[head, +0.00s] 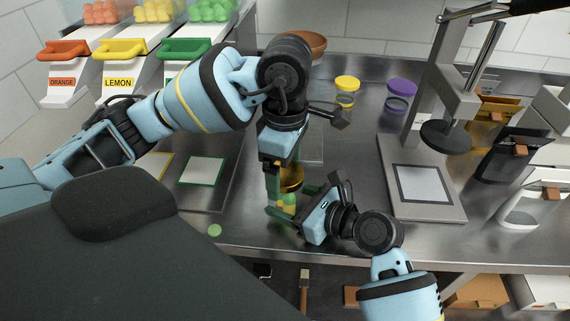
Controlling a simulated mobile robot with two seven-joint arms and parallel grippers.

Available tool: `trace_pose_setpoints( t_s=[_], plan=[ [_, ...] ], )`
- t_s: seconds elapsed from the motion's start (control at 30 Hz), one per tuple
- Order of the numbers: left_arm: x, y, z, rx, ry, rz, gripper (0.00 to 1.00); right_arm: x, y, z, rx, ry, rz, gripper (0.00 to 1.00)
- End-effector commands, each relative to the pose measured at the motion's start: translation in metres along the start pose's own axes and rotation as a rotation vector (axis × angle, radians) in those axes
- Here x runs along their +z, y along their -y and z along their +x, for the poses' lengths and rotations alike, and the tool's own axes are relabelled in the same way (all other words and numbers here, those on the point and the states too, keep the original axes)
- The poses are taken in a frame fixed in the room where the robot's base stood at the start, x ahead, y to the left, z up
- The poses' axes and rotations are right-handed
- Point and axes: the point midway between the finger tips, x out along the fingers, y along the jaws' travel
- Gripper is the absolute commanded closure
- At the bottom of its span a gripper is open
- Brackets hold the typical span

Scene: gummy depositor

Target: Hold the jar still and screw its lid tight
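The jar (289,203) stands upright near the front of the steel table, with green and yellow pieces showing through its clear wall. A gold lid (292,179) sits on top of it; how tightly it is seated cannot be seen. My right gripper (290,202) reaches in from the right, its dark green fingers on either side of the jar, and looks shut on it. My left gripper (279,184) points down at the lid from above. One green finger shows along the lid's left side; the other is hidden, so its grip is unclear.
A press stand (435,205) is at right. A green-edged mat (203,171) and a loose green gummy (214,230) lie left. Candy dispensers (120,50) stand back left.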

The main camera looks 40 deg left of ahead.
Motion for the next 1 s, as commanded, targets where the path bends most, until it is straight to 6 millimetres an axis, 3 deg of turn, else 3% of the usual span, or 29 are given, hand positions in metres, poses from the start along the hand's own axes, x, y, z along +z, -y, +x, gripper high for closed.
trace_pose_setpoints(
  t_s=[0.37, 1.0],
  plan=[
    [0.000, 0.000, -0.004, 0.001, 0.000, -0.001, 0.11, 0.000, 0.000, 0.000, 0.000, 0.000, 0.000, 1.00],
    [0.000, -0.001, -0.087, 0.004, 0.000, -0.001, 0.11, 0.000, 0.000, 0.000, 0.000, 0.000, 0.000, 1.00]
  ],
)
